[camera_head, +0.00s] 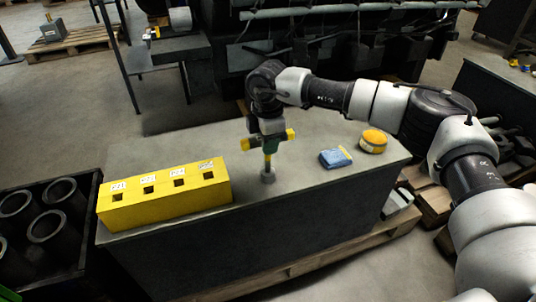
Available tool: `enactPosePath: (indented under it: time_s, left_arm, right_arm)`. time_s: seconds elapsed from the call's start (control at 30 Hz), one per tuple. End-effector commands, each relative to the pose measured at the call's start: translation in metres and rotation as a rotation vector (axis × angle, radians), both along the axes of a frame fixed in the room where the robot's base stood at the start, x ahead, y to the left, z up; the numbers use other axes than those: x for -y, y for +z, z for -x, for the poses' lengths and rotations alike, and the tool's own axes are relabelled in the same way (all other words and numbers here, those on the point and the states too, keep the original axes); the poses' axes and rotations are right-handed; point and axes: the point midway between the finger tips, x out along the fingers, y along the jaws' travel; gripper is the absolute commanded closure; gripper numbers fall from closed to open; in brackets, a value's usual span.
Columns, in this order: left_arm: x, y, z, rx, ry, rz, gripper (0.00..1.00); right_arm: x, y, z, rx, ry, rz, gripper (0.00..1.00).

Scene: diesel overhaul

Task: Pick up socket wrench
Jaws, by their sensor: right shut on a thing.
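The socket wrench (268,161) stands upright on the grey bench top, a little right of the yellow block. I cannot tell whether that end still touches the bench. My right gripper (268,141) comes down on it from above and is shut on its upper part. Yellow ends stick out on both sides of the jaws; the jaws hide the middle. My left gripper is not in view.
The grey bench (300,205) holds a yellow block (165,194) with several square holes, a blue pack (335,158) and a round yellow tin (373,141). A black crate (85,190) with dark cylinders stands at left. A large dark engine (320,50) stands behind the bench.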

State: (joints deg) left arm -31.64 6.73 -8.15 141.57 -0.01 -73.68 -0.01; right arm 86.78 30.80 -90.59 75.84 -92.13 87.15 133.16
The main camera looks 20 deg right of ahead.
Motion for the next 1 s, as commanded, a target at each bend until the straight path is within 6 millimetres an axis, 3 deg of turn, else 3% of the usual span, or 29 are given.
enactPosePath:
  time_s: [0.27, 0.47, 0.57, 0.8, 1.0]
  left_arm:
    - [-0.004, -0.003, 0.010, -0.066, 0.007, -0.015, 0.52]
    - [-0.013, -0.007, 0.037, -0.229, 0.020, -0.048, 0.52]
    - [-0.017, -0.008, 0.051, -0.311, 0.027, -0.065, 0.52]
    - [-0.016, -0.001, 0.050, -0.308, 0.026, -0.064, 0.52]
    - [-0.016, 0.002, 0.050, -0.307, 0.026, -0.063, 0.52]
  right_arm:
    - [0.000, 0.014, 0.000, 0.003, 0.000, -0.002, 1.00]
    - [0.000, 0.047, -0.001, 0.004, 0.000, -0.002, 1.00]
    - [0.020, 0.058, 0.017, 0.002, -0.001, -0.001, 1.00]
    - [0.057, 0.089, 0.054, 0.004, -0.001, -0.001, 1.00]
    - [0.077, 0.105, 0.074, 0.002, -0.001, -0.001, 1.00]
